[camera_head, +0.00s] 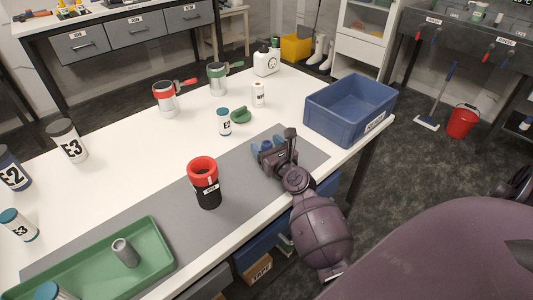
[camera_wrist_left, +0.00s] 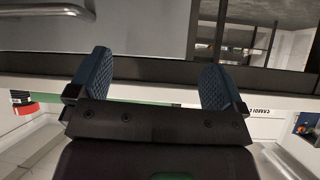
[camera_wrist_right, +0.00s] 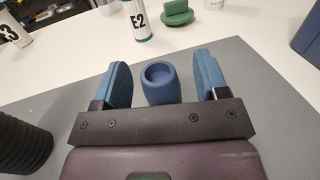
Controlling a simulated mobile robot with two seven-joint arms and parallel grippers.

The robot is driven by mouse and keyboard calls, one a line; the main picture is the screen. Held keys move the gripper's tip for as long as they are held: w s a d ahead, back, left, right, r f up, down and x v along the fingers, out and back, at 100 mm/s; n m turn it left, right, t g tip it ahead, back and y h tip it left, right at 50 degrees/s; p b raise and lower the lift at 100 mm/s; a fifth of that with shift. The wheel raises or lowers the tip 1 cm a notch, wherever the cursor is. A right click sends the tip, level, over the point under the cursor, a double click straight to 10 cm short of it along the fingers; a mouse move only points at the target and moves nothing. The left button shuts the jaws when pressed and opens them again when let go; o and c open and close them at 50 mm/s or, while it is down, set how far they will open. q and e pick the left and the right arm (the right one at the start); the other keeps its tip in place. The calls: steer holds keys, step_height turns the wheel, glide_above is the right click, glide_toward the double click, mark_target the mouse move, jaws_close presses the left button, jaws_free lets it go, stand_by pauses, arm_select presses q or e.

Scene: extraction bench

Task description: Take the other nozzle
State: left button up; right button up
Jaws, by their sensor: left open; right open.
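A blue nozzle (camera_wrist_right: 162,84), round with a hollow top, stands upright on the grey mat (camera_wrist_right: 258,95) between the fingers of my right gripper (camera_wrist_right: 162,78). Gaps show on both sides of it. In the head view my right gripper (camera_head: 272,149) is low over the mat's right part and largely hides this nozzle. A grey nozzle-like cylinder (camera_head: 125,252) stands tilted in the green tray (camera_head: 165,260) at the front left. My left gripper (camera_wrist_left: 155,78) is open and empty in its wrist view; the head view does not show it.
A black ribbed cup with a red rim (camera_head: 204,180) stands left of my right gripper. A blue bin (camera_head: 345,115) is at the table's right end. An E2 bottle (camera_head: 224,122) and a green piece (camera_head: 241,116) stand behind. Bare mat lies between cup and tray.

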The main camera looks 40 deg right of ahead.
steer(key=c, duration=1)
